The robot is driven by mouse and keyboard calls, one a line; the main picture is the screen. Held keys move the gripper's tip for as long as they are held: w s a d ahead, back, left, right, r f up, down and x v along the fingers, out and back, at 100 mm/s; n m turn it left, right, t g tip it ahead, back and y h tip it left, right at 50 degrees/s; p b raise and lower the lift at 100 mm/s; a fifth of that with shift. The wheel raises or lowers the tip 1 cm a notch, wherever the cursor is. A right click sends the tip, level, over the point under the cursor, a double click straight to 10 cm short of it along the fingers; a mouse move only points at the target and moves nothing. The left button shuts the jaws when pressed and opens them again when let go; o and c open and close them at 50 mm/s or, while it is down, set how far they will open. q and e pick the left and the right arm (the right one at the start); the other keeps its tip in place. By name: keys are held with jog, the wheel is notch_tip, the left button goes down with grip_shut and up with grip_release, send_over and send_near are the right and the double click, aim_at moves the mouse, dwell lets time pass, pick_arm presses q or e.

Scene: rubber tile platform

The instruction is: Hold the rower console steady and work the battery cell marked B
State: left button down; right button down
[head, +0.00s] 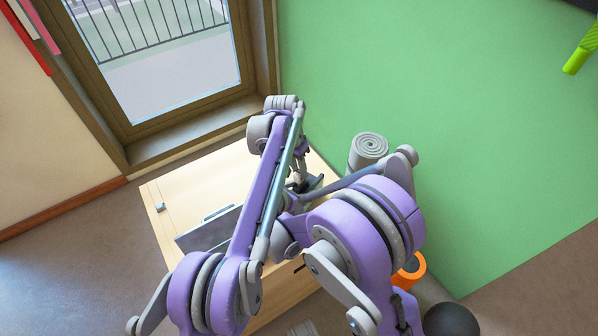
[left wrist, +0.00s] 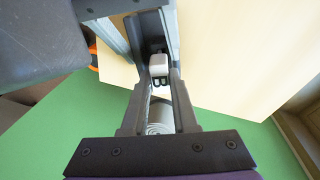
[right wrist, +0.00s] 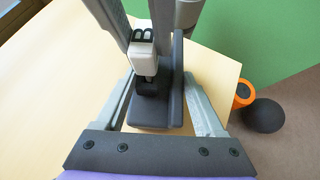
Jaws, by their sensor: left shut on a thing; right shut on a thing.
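The rower console is a dark body with an upright back; in the right wrist view its base (right wrist: 152,118) sits over the pale wooden top, and in the head view it (head: 309,184) is mostly hidden by my arms. My right gripper (right wrist: 157,82) is shut on the dark console body.
The wooden box top (head: 180,185) carries a slate-grey panel (head: 208,229). A rolled grey mat (head: 369,147) stands behind it. An orange roller (head: 412,268) and a black ball (head: 451,320) are at the right. A green wall and a glazed door close off the back.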

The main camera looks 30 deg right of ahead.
pick_arm(q)
jog(key=shift+r, duration=2)
pick_arm(e)
grip_release()
jog(key=shift+a, duration=0.1)
pick_arm(q)
jog(key=shift+s+d+f, duration=0.1)
jog(key=shift+d+f, duration=0.05)
pick_arm(e)
jog(key=v, duration=0.8)
